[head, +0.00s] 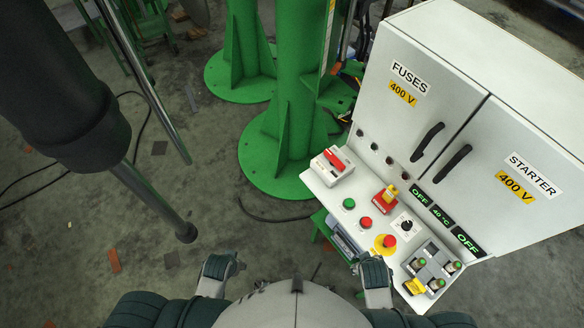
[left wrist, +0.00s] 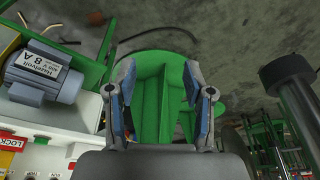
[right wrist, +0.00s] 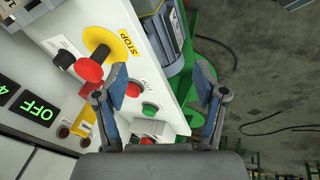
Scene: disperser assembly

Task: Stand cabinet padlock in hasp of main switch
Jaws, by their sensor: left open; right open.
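A white box with a red lever (head: 337,160), which looks like the main switch, sits at the far left end of the control panel. A red block (head: 382,203) with a small yellow piece (head: 391,191) on top stands beside it; I cannot tell whether the yellow piece is the padlock. Another yellow item (head: 415,286) lies at the panel's near right corner. My left gripper (head: 218,268) is open and empty, off the panel's left side. My right gripper (head: 374,270) is open and empty near the panel's front edge. It also shows in the right wrist view (right wrist: 163,88).
The emergency stop (head: 388,241) is close to my right gripper. A grey tray (head: 433,264) with several green-topped parts sits at the right. The white cabinet (head: 450,100) rises behind the panel.

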